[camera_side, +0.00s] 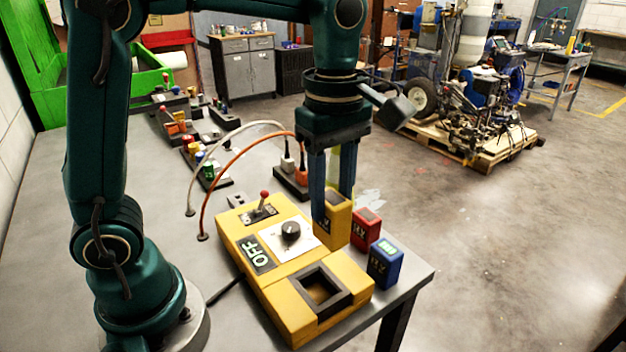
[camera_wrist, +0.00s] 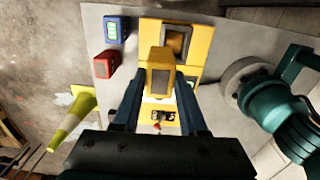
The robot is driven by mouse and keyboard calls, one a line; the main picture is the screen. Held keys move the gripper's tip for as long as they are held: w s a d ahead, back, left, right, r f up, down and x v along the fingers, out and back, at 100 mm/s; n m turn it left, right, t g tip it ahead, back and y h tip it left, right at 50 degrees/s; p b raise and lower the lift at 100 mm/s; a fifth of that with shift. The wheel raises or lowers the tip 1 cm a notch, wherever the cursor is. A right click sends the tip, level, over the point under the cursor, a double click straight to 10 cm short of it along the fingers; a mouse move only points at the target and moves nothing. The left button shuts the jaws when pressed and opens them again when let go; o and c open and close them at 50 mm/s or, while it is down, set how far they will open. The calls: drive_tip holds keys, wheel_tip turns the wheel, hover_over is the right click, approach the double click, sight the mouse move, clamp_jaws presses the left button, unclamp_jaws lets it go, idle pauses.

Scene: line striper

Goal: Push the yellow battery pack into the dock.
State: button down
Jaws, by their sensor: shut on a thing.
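My gripper (camera_side: 332,205) is shut on the yellow battery pack (camera_side: 337,226), which hangs upright between the two blue fingers. In the side view the pack is beside the right edge of the yellow station, left of the red pack. The pack also shows between the fingers in the wrist view (camera_wrist: 160,72). The dock (camera_side: 318,291) is a square black-rimmed opening at the station's front end, and it looks empty. It shows beyond the pack in the wrist view (camera_wrist: 176,41). The pack is apart from the dock.
A red pack (camera_side: 366,229) and a blue pack (camera_side: 385,262) stand on the table by the station. The station carries a black knob (camera_side: 291,231), an OFF label and a red-tipped lever (camera_side: 264,198). Orange and white cables arch behind. The table's right edge is close.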

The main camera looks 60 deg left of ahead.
wheel_tip(320, 180, down, 6)
drive_tip(key=s+d, duration=0.1)
drive_tip(key=s, duration=0.1)
drive_tip(key=shift+s+r, duration=0.15)
drive_tip(key=shift+s, duration=0.25)
drive_tip(key=shift+d+f, duration=0.1)
drive_tip(key=shift+f, duration=2)
idle(1.8)
drive_tip(key=shift+c, duration=1.8)
unclamp_jaws()
drive_tip(key=o, duration=0.3)
drive_tip(key=shift+r, duration=0.15)
drive_tip(key=shift+r, duration=3.4)
